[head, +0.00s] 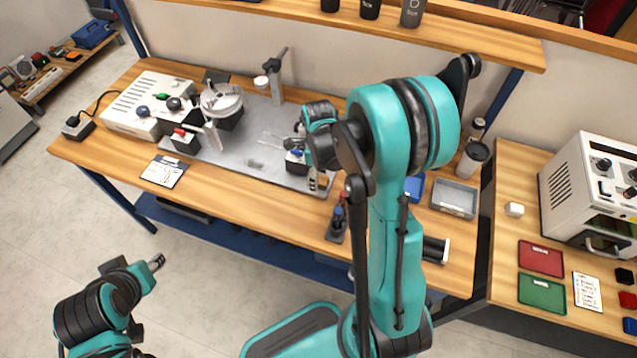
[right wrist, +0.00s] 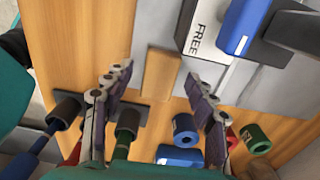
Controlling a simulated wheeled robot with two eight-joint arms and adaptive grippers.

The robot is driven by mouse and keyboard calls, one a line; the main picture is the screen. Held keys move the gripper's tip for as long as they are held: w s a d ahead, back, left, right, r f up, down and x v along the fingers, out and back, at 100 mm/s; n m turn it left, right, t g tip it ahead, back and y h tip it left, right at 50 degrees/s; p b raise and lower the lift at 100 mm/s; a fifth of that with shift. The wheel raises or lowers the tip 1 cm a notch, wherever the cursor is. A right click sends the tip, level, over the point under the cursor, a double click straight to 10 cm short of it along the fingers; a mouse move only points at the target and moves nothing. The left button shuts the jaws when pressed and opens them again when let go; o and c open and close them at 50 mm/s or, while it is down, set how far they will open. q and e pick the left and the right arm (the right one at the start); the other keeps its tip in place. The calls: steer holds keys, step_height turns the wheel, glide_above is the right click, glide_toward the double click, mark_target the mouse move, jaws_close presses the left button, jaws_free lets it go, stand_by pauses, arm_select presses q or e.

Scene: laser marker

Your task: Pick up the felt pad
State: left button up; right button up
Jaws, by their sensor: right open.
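A tan flat rectangular piece (right wrist: 160,73) lies between my right fingers in the right wrist view, at the edge of the grey plate (right wrist: 150,25). It may be the felt pad, but its wood-like colour leaves this unsure. My right gripper (right wrist: 157,88) is open, with one finger to each side of the piece and no clear contact. In the head view my right gripper (head: 313,182) is over the front right part of the grey plate (head: 232,158); my arm hides much there. My left gripper (head: 156,263) is over the floor, away from the bench; its jaw opening is unclear.
A black-and-blue box marked FREE (right wrist: 215,30) stands on the plate near the right finger. Blue (right wrist: 186,129) and green (right wrist: 255,139) cylinders are close to the fingers. A tool stand (head: 336,232) is at the bench front. A grey tray (head: 454,198) lies right of my arm.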

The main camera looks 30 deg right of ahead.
mark_target(319, 178)
steer(key=shift+r, duration=0.1)
steer(key=shift+c, duration=0.9)
steer(key=c, duration=1.1)
step_height(319, 178, up, 10)
steer(key=p, duration=0.4)
